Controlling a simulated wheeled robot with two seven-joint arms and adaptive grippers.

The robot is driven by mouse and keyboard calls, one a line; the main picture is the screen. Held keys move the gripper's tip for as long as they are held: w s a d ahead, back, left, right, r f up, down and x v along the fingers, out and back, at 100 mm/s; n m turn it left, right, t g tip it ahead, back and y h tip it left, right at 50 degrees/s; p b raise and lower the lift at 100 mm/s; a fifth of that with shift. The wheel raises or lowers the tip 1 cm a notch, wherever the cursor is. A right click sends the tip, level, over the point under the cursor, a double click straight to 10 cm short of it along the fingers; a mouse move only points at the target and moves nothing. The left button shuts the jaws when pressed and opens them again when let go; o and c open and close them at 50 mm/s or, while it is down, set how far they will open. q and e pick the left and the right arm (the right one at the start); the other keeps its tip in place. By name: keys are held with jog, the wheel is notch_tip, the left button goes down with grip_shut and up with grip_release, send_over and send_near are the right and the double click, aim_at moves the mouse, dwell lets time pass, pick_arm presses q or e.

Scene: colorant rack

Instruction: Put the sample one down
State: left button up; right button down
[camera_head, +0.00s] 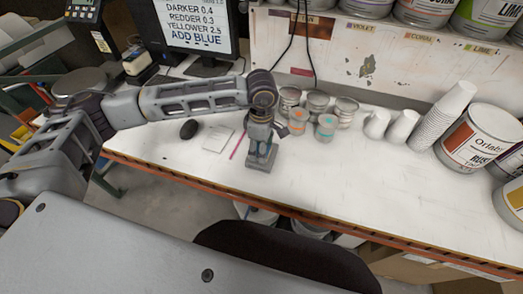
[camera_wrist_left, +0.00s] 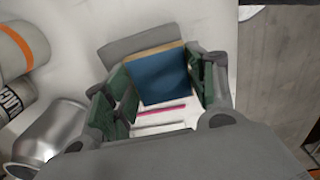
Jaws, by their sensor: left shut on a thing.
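My left gripper (camera_head: 262,145) points down close over the white table near its front edge. In the left wrist view its two dark green finger pads (camera_wrist_left: 163,88) are shut on the sample (camera_wrist_left: 165,77), which shows a blue square face with a tan edge. A grey flat part (camera_wrist_left: 138,38) shows beside the blue face. In the head view the fingers mostly hide the sample, and a grey base shows low between them; I cannot tell whether it touches the table. My right gripper is not in view.
Several small cans with coloured bands (camera_head: 298,121) stand close right of the gripper. A black mouse (camera_head: 189,129), a white pad (camera_head: 217,139) and a pink line (camera_head: 238,145) lie to its left. Stacked cups (camera_head: 445,117) stand farther right. Table space right of the gripper is clear.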

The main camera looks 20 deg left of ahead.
pick_arm(q)
notch_tip(320, 180, down, 2)
jog(key=shift+f, duration=0.2)
dwell(0.3)
jog(key=o, duration=0.9)
jog(key=shift+r, duration=0.2)
notch_tip(320, 180, up, 12)
jog(key=shift+f+b, duration=0.1)
jog(key=shift+b, duration=1)
